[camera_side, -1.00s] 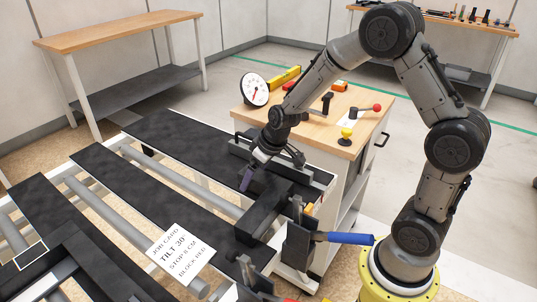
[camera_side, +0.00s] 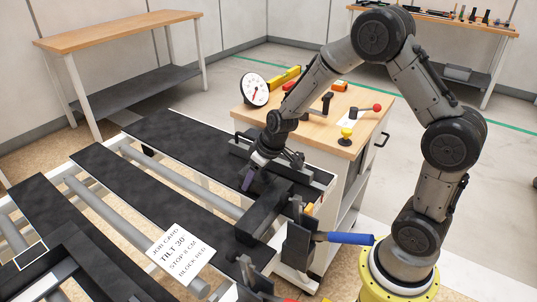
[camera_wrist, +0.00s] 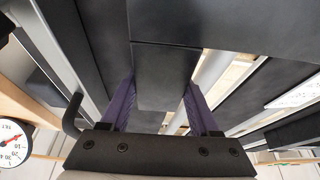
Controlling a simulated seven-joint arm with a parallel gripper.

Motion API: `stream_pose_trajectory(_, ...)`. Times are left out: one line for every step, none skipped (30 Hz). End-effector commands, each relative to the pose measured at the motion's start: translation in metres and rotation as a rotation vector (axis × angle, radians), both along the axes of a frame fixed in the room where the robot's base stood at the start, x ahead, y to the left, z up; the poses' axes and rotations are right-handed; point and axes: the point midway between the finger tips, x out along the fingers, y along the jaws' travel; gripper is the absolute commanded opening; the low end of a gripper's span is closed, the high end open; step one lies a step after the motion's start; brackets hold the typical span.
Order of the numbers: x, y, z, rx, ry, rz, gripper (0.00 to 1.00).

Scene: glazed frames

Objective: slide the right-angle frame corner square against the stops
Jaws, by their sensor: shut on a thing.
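The frame corner (camera_side: 262,212) is a dark right-angle piece on the dark slatted bed, at the bed's right end in the side view. My gripper (camera_side: 249,179), with purple fingers, reaches down to its far arm. In the wrist view, my gripper (camera_wrist: 160,84) is shut on a dark bar of the frame corner (camera_wrist: 165,62), one finger on each side. A dark upright stop or clamp block (camera_side: 298,243) with a blue handle stands beside the corner's near end. I cannot tell whether the corner touches the stops.
A white job card (camera_side: 181,250) lies on the slats (camera_side: 140,195). A wooden-topped cabinet (camera_side: 310,125) behind the bed holds a tilt dial (camera_side: 255,90), a yellow level and knobs. The wrist view shows the dial (camera_wrist: 13,143) at left. Another bench (camera_side: 120,30) stands back left.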

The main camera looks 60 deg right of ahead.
Motion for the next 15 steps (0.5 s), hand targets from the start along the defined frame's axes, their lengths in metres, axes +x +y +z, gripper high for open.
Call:
stream_pose_trajectory(0.001,0.000,0.001,0.000,-0.003,0.000,0.18)
stream_pose_trajectory(0.000,0.000,0.001,0.000,-0.003,-0.001,0.18)
stream_pose_trajectory(0.000,-0.001,0.001,0.000,-0.003,-0.001,0.18)
stream_pose_trajectory(-0.001,-0.001,0.002,0.000,-0.003,-0.002,0.18)
stream_pose_trajectory(-0.002,-0.002,0.002,0.000,-0.003,-0.003,0.18)
stream_pose_trajectory(-0.004,-0.003,0.002,-0.001,-0.003,-0.004,0.18)
stream_pose_trajectory(-0.005,-0.003,0.002,-0.001,-0.003,-0.005,0.18)
stream_pose_trajectory(-0.006,-0.004,0.002,-0.001,-0.003,-0.006,0.18)
stream_pose_trajectory(-0.008,-0.005,0.001,-0.001,-0.003,-0.008,0.18)
stream_pose_trajectory(-0.009,-0.006,0.002,0.000,-0.003,-0.010,0.18)
stream_pose_trajectory(-0.010,-0.006,0.001,0.000,-0.003,-0.011,0.18)
stream_pose_trajectory(-0.012,-0.007,0.002,0.000,-0.004,-0.012,0.18)
stream_pose_trajectory(-0.013,-0.008,0.002,0.000,-0.004,-0.013,0.18)
stream_pose_trajectory(-0.014,-0.008,0.001,0.000,-0.004,-0.014,0.18)
stream_pose_trajectory(-0.015,-0.009,0.001,0.000,-0.004,-0.015,0.18)
